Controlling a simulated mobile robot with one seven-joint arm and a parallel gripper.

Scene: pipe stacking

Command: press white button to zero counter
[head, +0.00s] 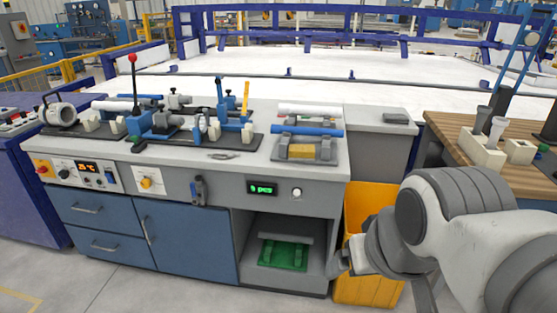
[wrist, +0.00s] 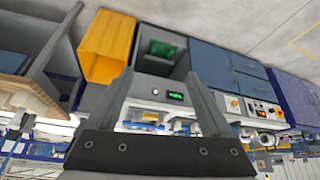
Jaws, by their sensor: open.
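The white button (head: 297,192) is a small round knob on the grey front panel of the workbench. It sits just right of the counter display (head: 262,188), which glows green and seems to read "1 pcs". In the wrist view, turned upside down, the button (wrist: 155,91) and the display (wrist: 176,96) show between my fingers. My gripper (wrist: 160,73) is open and empty, apart from the panel. In the head view my arm is at the right, in front of the yellow bin, and its fingers are hard to make out.
The yellow bin (head: 374,205) stands right of the bench, partly behind my arm. An open shelf (head: 245,245) with a green tray lies below the panel. Fixtures with pipes (head: 305,131) crowd the bench top. A wooden table (head: 470,145) is at the right. The floor in front is clear.

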